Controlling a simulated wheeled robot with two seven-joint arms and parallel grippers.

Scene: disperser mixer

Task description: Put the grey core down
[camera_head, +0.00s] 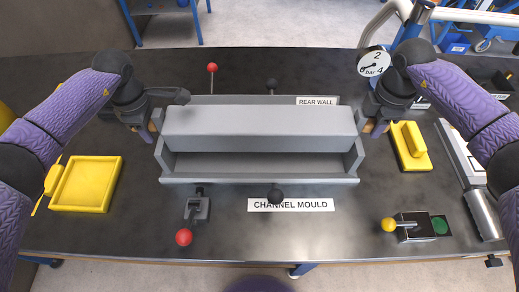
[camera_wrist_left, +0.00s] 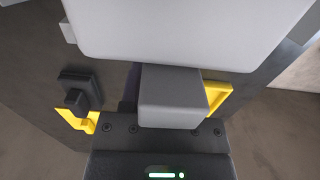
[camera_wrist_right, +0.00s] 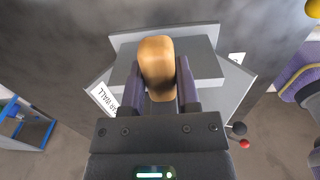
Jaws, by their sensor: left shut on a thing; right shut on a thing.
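The grey core (camera_head: 260,128) is a long grey block spanning the grey channel mould (camera_head: 258,180), with open space visible beneath its near side. It lies level; whether it touches the mould is not clear. My left gripper (camera_head: 150,127) is shut at its left end, with a bit of tan handle showing. In the left wrist view a grey block hides most of the fingers. My right gripper (camera_head: 373,126) is shut on the tan handle (camera_wrist_right: 157,68) at the right end, clear between the fingers in the right wrist view.
A yellow tray (camera_head: 62,207) lies left and a yellow float (camera_head: 420,146) right. Red-knobbed (camera_head: 184,237) and yellow-knobbed (camera_head: 388,225) levers stand in front, with a black knob (camera_head: 275,196) at the mould's front. A pressure gauge (camera_head: 374,63) stands behind my right arm.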

